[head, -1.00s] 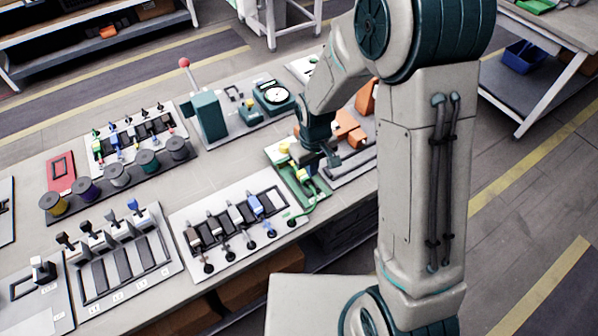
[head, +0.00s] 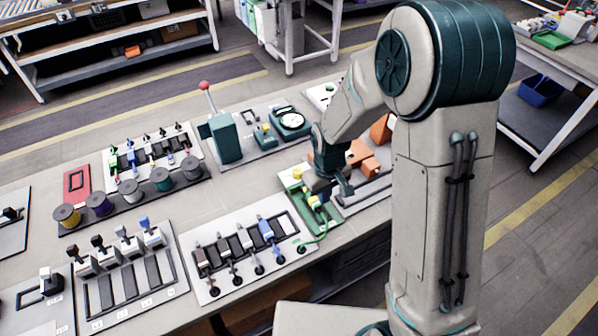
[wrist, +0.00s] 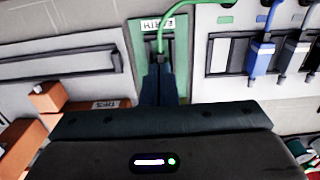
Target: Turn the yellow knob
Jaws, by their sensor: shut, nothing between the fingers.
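A green board (head: 325,214) lies at the right part of the bench in the head view, with small yellow parts on it. One yellow part (head: 297,172) is at its far left corner and another yellow part (head: 314,201) is nearer its middle. I cannot tell which is the knob. In the wrist view my shut gripper (wrist: 160,68) points at the green board (wrist: 180,50) by an "EARTH" label. No yellow knob shows there; my gripper may hide it.
Left of the board stands a white panel of levers (head: 235,257). Orange blocks (head: 364,160) lie close to the right of my gripper. Behind are a teal box with a red-tipped lever (head: 224,140) and a round dial (head: 291,121). A green cable (wrist: 226,19) runs from the board.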

